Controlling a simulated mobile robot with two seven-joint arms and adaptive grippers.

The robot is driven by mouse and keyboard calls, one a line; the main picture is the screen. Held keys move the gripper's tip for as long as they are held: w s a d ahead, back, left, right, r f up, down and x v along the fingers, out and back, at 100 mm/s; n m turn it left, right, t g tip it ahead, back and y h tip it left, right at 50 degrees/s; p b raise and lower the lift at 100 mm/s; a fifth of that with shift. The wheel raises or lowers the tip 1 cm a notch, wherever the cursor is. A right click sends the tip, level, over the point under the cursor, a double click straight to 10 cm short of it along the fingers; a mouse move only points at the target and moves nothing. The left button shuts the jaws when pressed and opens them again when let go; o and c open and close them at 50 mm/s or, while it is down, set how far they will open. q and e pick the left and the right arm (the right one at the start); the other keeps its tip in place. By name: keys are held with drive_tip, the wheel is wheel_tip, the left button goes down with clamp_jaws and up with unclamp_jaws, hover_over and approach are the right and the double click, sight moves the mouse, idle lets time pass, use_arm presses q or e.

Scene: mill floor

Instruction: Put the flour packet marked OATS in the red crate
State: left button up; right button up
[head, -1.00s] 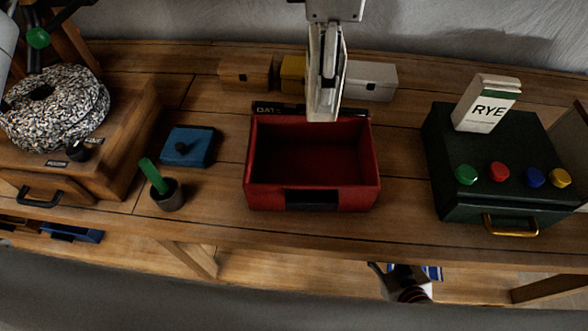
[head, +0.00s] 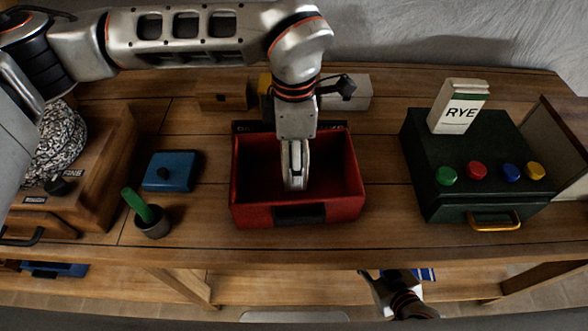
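The red crate (head: 345,213) stands on the bench in the middle of the head view, with its inside partly hidden by my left arm. My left gripper (head: 294,186) points straight down into the crate from above. Its pale fingers look close together, but I see them nearly edge-on and cannot tell whether they hold anything. A dark strip with lettering, mostly hidden now, runs along the crate's back edge. I see no packet marked OATS. A white and green packet marked RYE (head: 457,112) stands on the dark green box. My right gripper (head: 373,288) is low, in front of the bench.
The dark green box (head: 420,165) with coloured knobs is right of the crate. A blue block (head: 172,171) and a dark pot (head: 153,226) with a green handle are left. A wooden box (head: 222,95) and a pale box (head: 352,91) stand behind. Bare bench lies beside the crate.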

use_arm(q)
drive_tip(key=shift+f, duration=2.15)
drive_tip(key=shift+f, duration=0.2)
drive_tip(key=o, duration=1.4)
drive_tip(key=shift+o, duration=0.2)
drive_tip(key=shift+r, duration=0.1)
wheel_tip(320, 180, up, 12)
drive_tip(key=shift+r+b, duration=0.15)
drive_tip(key=shift+b, duration=0.2)
drive_tip(key=shift+s, duration=0.1)
